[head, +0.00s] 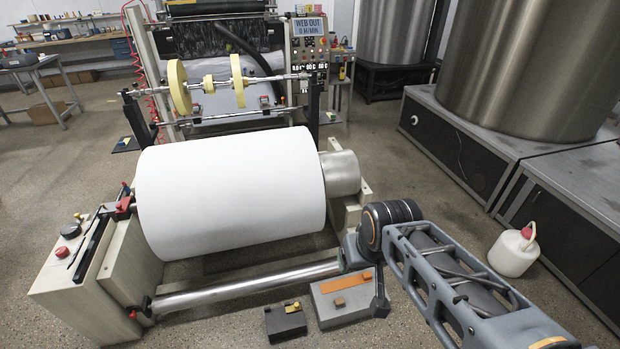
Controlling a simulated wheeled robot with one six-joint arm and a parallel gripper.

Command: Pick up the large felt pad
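I cannot pick out the large felt pad with certainty. A flat orange strip (346,283) lies on top of a low grey block (345,314) on the floor, in front of the roll stand. A small brown piece (339,302) sits on the same block, in front of the strip. My gripper (380,307) appears as a dark shape hanging at the end of my arm, beside the right edge of the grey block in this view. Its fingers are too small and dark to tell open from shut, and I see nothing clearly held.
A large white paper roll (230,190) lies in its stand, with a metal bar (245,286) along the front. A dark box (285,322) with a yellow piece stands left of the grey block. A white jug (513,252) stands by the right-hand platform. Floor between is clear.

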